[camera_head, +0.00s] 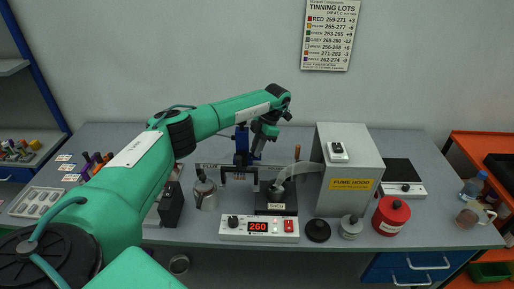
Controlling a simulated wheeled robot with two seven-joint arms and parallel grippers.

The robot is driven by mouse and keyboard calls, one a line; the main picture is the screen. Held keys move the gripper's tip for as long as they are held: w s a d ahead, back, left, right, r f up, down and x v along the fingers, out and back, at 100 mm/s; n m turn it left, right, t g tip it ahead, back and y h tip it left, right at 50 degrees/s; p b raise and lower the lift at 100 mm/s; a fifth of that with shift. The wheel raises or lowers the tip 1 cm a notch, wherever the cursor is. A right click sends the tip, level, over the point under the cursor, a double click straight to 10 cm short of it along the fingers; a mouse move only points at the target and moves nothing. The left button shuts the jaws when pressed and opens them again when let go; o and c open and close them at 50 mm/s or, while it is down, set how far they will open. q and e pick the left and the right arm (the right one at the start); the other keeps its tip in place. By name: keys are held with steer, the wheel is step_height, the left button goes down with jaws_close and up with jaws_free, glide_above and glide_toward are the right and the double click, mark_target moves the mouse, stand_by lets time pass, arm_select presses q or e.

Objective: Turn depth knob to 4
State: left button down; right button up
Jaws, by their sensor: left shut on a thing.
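My left arm reaches in from the left, over the bench, to a blue stand (241,141) at the middle back. My left gripper (257,152) points down beside the top of the stand, on its right. It is shut on a small part there that seems to be the depth knob; the fingers hide it, and I cannot read its scale. My right gripper is not in view.
In front stand a controller (260,228) showing 260 and a black solder pot (276,200). A grey fume hood (347,165) is to the right, with a red can (391,215) before it. A lot chart (331,35) hangs behind.

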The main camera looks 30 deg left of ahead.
arm_select(q)
steer(key=c, duration=1.4)
jaws_free()
steer(key=shift+o, duration=0.2)
